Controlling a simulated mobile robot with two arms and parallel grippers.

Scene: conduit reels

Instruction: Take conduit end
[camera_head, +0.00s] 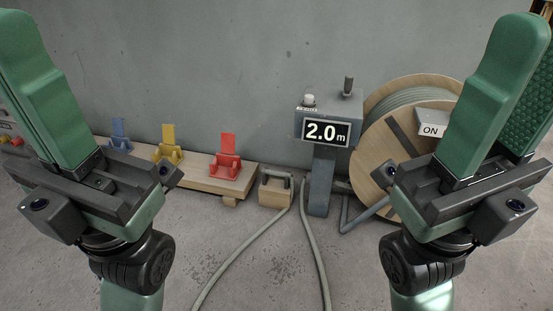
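A grey conduit (247,245) runs from a small wooden block (272,196) down across the floor and out of the bottom of the view. Its upper end lies at the right side of the block, beside a dark bracket. A second grey conduit run (314,245) goes from the foot of the meter post to the bottom edge; whether the two runs join is out of view. My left gripper (45,85) is raised at the left, apart from the conduit; its finger gap is hidden. My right gripper (510,95) is raised at the right, its fingers apart with nothing between them.
A grey post with a display (326,132) reading 2.0m stands by the wall. A wooden reel (375,155) of conduit with an ON box (431,126) is behind my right gripper. A low board (210,178) carries blue, yellow and red (226,160) holders.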

